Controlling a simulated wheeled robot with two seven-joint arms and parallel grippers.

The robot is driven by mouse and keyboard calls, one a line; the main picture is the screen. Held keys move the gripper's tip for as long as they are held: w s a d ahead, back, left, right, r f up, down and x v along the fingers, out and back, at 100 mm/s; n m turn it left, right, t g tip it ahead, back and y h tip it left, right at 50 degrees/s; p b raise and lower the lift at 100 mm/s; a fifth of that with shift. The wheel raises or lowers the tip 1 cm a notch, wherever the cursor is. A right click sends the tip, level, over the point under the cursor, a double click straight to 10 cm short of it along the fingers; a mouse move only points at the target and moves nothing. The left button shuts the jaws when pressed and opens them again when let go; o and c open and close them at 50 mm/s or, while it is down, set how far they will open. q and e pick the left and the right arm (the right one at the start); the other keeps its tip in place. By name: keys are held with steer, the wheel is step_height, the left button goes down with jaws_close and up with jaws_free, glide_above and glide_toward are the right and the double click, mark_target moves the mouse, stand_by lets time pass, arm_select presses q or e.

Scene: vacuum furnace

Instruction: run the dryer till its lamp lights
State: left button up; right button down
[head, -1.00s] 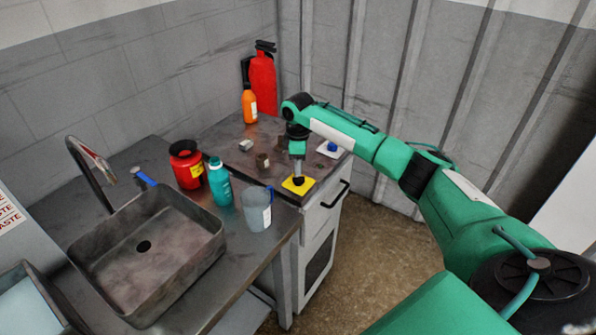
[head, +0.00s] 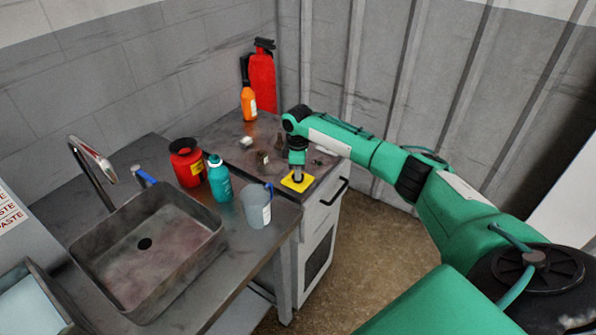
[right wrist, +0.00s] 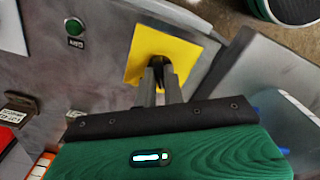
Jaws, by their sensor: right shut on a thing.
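The yellow square plate (head: 296,183) with a dark knob sits at the front right corner of the cabinet top; it also shows in the right wrist view (right wrist: 190,58). My right gripper (head: 297,176) comes down on it from above. In the right wrist view its fingers (right wrist: 159,84) are shut on the knob (right wrist: 156,66), which they mostly hide. A round dark green lamp or button (right wrist: 74,27) with a small label lies on the grey top beside the plate; I cannot tell if it is lit. My left gripper is out of view.
A blue-grey mug (head: 256,206), a teal bottle (head: 219,181) and a red can (head: 187,163) stand left of the plate, by the sink (head: 152,245). An orange bottle (head: 248,104) and a red extinguisher (head: 263,78) are at the back. Floor right of the cabinet is clear.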

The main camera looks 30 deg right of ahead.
steer(key=shift+r+m+p, duration=0.2)
steer(key=shift+m+p, duration=0.6)
steer(key=shift+p, duration=0.45)
steer(key=m+p, duration=0.3)
steer(key=shift+m+p, duration=0.3)
steer(key=shift+p, duration=0.05)
steer(key=m+p, duration=0.3)
steer(key=m, duration=0.1)
steer(key=shift+f+m+p, duration=0.1)
steer(key=shift+m+p, duration=0.9)
steer(key=shift+m, duration=0.3)
steer(key=shift+w, duration=0.1)
steer(key=c, duration=1.5)
jaws_free()
